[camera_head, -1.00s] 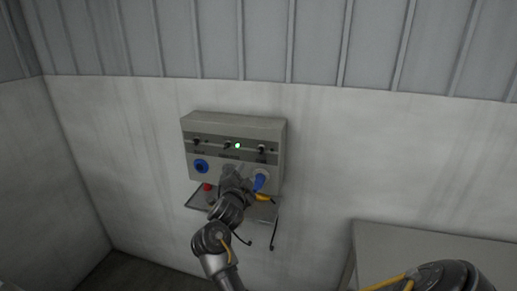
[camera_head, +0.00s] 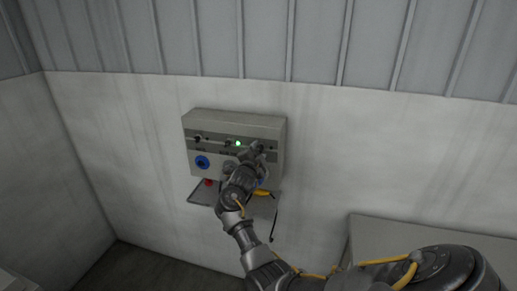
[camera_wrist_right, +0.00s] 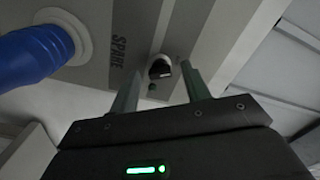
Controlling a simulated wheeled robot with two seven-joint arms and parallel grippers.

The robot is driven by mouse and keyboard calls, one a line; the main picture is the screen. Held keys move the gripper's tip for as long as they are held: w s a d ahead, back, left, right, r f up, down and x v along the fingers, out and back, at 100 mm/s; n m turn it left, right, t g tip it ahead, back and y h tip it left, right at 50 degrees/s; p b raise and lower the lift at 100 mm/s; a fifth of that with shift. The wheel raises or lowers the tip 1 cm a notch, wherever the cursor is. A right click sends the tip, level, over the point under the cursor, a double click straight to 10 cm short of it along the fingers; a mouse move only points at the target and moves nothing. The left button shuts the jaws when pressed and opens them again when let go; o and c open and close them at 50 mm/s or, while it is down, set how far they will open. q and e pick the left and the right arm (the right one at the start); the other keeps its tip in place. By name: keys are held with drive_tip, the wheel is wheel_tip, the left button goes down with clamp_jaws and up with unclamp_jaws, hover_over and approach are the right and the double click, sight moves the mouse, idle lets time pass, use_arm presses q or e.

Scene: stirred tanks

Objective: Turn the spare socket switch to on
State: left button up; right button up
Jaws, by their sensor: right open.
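The grey socket box (camera_head: 225,116) is on the wall in the head view, with a row of switches along a dark strip. In the right wrist view, the spare switch (camera_wrist_right: 160,69) is a small dark knob beside the printed word SPARE. A blue plug (camera_wrist_right: 34,52) sits in the socket by that label. My right gripper (camera_head: 258,147) is at the box's right-hand switch and hides it in the head view. In the right wrist view its fingers (camera_wrist_right: 159,68) are open, one on each side of the knob. Contact cannot be told. My left gripper is out of view.
A green lamp (camera_head: 238,143) glows mid-strip. A blue socket (camera_head: 202,162) is at the box's left. Below is a small shelf (camera_head: 198,195) with a red item (camera_head: 208,182) and a yellow item (camera_head: 263,193). A grey table (camera_head: 420,240) stands at lower right.

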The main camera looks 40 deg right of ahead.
drive_tip(key=shift+w+d, duration=0.15)
drive_tip(key=shift+d, duration=0.1)
drive_tip(key=c, duration=1)
drive_tip(key=shift+f+b, duration=0.15)
drive_tip(key=shift+b, duration=0.35)
drive_tip(key=m+b, duration=1)
drive_tip(key=b, duration=0.7)
drive_tip(key=shift+f, duration=0.2)
drive_tip(key=shift+r+m+b, duration=0.25)
drive_tip(key=shift+m+b, duration=0.85)
drive_tip(key=shift+b, duration=0.35)
drive_tip(key=o, duration=1)
